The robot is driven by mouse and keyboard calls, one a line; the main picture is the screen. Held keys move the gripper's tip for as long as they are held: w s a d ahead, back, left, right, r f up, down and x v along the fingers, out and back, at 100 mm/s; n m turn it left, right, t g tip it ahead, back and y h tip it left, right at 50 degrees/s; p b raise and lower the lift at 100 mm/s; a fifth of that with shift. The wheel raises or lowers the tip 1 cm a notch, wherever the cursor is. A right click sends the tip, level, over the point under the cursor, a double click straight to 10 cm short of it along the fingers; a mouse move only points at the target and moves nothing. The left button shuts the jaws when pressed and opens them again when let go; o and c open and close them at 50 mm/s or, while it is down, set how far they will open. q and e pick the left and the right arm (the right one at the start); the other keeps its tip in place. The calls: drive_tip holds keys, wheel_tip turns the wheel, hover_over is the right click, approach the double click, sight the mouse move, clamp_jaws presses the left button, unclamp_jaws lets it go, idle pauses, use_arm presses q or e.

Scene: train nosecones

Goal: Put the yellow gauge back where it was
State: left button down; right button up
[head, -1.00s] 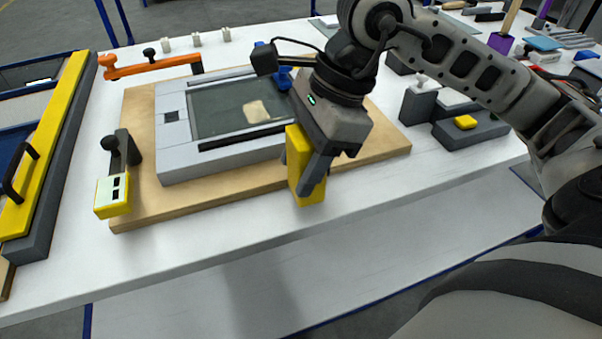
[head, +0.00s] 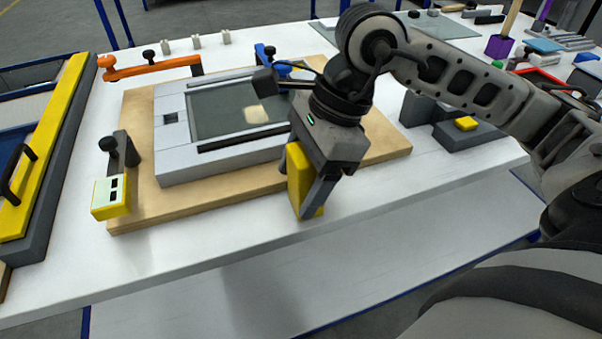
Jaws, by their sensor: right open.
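A plain yellow block (head: 299,179), which looks like the gauge, is at the front edge of the wooden board (head: 180,212), between the fingers of my right gripper (head: 300,187). It is upright but slightly tilted, partly hidden by the near finger. The right gripper points down and is open around it. I cannot tell whether the fingers touch the block or whether its bottom rests on the table. Another yellow box (head: 111,197) with a pale face and dark marks sits at the board's left front, by a dark clamp. My left gripper is out of view.
A grey framed panel (head: 200,163) lies on the board. An orange clamp (head: 150,67) and a blue clamp (head: 266,55) stand behind it. A yellow-topped dark bar (head: 45,145) is at left. Dark blocks (head: 468,135) stand right. The white table's front strip (head: 220,255) is clear.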

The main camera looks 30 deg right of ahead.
use_arm(q)
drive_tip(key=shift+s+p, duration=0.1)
drive_tip(key=shift+p, duration=0.45)
use_arm(e)
drive_tip(key=v, duration=1.2)
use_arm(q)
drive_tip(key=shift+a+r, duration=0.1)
